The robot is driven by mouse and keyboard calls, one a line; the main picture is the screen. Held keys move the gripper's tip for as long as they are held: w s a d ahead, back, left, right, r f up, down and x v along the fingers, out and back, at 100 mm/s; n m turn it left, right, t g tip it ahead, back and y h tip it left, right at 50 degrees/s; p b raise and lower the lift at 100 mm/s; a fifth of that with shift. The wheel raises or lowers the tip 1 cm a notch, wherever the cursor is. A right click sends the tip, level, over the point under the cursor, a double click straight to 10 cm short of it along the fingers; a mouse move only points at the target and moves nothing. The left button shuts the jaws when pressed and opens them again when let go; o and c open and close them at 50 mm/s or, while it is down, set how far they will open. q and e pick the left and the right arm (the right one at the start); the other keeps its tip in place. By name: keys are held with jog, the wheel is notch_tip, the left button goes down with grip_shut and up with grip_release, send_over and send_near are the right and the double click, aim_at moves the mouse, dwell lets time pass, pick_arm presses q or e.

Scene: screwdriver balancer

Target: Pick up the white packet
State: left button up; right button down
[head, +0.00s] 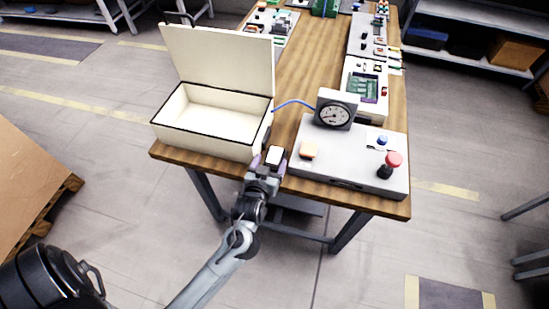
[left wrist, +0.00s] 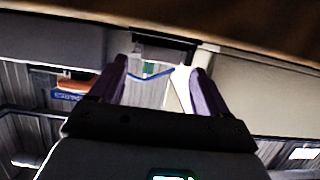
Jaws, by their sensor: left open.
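A small white packet (head: 275,154) shows at the table's front edge, between the open box and the grey device. My left gripper (head: 268,162) has its purple fingers spread on either side of the packet's near end. I cannot tell whether the fingers touch it. In the left wrist view my left gripper (left wrist: 160,78) shows its two fingers well apart, with a pale shape between them that I cannot identify for certain. My right gripper is out of view.
The open cream box (head: 211,136) stands close on the left, its lid raised. The grey device (head: 350,172) on the right carries a dial gauge (head: 334,115), an orange button (head: 309,150) and a red knob (head: 393,159). A blue cable (head: 292,102) runs behind the packet.

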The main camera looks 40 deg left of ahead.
aim_at(273, 159)
pick_arm(q)
jog(key=shift+x, duration=1.5)
jog(key=c, duration=1.3)
jog(key=shift+c, duration=0.2)
